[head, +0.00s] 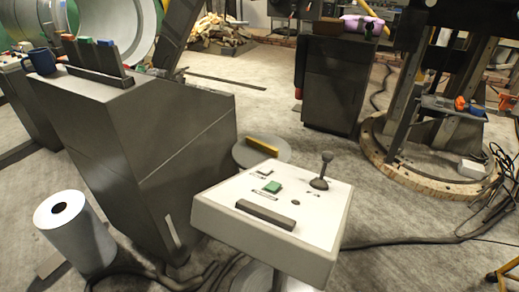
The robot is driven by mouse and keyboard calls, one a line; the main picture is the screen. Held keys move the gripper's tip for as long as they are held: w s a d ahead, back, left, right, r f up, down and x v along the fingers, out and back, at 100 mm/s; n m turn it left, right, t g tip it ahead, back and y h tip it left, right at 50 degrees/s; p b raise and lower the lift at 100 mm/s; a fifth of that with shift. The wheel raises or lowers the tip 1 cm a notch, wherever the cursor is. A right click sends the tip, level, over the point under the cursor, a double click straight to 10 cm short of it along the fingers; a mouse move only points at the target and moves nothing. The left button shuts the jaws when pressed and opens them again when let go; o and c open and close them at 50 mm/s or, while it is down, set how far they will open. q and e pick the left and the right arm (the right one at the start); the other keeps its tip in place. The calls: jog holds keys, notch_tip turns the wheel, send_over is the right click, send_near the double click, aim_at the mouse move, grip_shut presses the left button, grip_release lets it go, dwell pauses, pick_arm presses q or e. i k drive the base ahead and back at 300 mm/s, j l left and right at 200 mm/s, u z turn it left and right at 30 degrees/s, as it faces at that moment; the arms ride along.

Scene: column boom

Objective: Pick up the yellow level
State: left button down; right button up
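A yellow bar (263,147), which looks like the yellow level, lies on a round grey top (243,157) behind the white control box. It lies slanted, its right end nearer to me. The control box partly hides the round top. Neither of my grippers shows in the head view.
A white control box (316,230) with a joystick (321,172) and green button (273,187) stands in front. A dark cabinet (135,150) with a blue mug (42,61) is at left. A white roll (75,235) stands on the floor. Cables cross the floor; open floor lies behind.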

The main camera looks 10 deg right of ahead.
aim_at(264, 147)
jog(key=l+u, duration=0.2)
jog(key=l, duration=0.2)
jog(key=k+l+u, duration=0.2)
jog(key=l, duration=0.2)
jog(key=l+u, duration=0.35)
jog(key=l, duration=0.55)
jog(key=i+l+u, duration=0.15)
jog(key=l+u, duration=0.2)
jog(key=l, duration=0.5)
jog(key=i+l+u, duration=0.1)
jog(key=l+u, duration=0.2)
jog(key=l, duration=0.55)
jog(key=l+u, duration=0.3)
jog(key=l, duration=0.45)
jog(key=l+u, duration=0.25)
jog(key=l, duration=0.5)
jog(key=l+u, duration=0.3)
jog(key=l, duration=0.4)
jog(key=k, duration=0.05)
